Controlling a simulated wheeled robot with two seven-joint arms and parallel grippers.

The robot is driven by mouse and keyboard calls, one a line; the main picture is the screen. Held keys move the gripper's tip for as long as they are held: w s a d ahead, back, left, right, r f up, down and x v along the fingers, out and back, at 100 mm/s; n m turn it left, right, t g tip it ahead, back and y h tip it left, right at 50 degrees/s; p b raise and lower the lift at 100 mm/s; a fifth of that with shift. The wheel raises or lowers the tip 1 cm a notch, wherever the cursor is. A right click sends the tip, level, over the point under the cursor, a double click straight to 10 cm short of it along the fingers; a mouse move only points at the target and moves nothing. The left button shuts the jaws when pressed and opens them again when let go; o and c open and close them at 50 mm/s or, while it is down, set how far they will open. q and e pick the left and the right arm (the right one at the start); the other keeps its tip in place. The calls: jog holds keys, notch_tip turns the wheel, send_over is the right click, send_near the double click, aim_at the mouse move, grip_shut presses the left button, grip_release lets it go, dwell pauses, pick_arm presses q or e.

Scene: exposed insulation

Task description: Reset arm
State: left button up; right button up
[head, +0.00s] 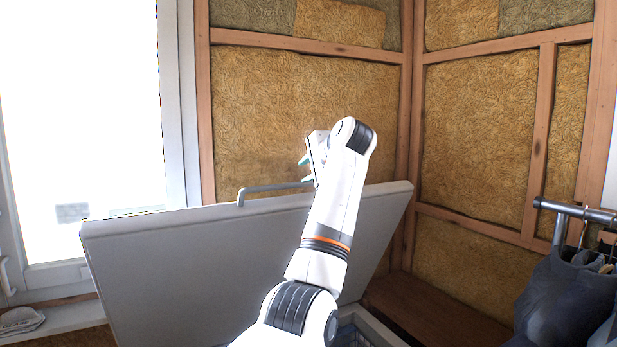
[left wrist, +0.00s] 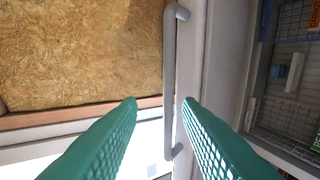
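My left gripper (head: 305,170) is raised in front of the tilted-up lid, beside the right end of its handle. In the left wrist view its two green fingers (left wrist: 160,102) are spread apart with nothing clamped between them. The grey bar handle (head: 270,188) runs along the lid's top edge. In the left wrist view the handle (left wrist: 169,80) appears between the fingertips, closer to the right one; whether it touches is unclear. The white lid (head: 180,265) of a chest stands open, partly hidden by my left arm. My right gripper is not in view.
The open chest's interior with wire baskets (left wrist: 290,95) shows at the right of the wrist view. A bright window (head: 85,120) is on the left. Insulated walls (head: 300,110) with wooden studs stand behind. Dark clothes (head: 565,300) hang from a metal rail (head: 575,210) at right.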

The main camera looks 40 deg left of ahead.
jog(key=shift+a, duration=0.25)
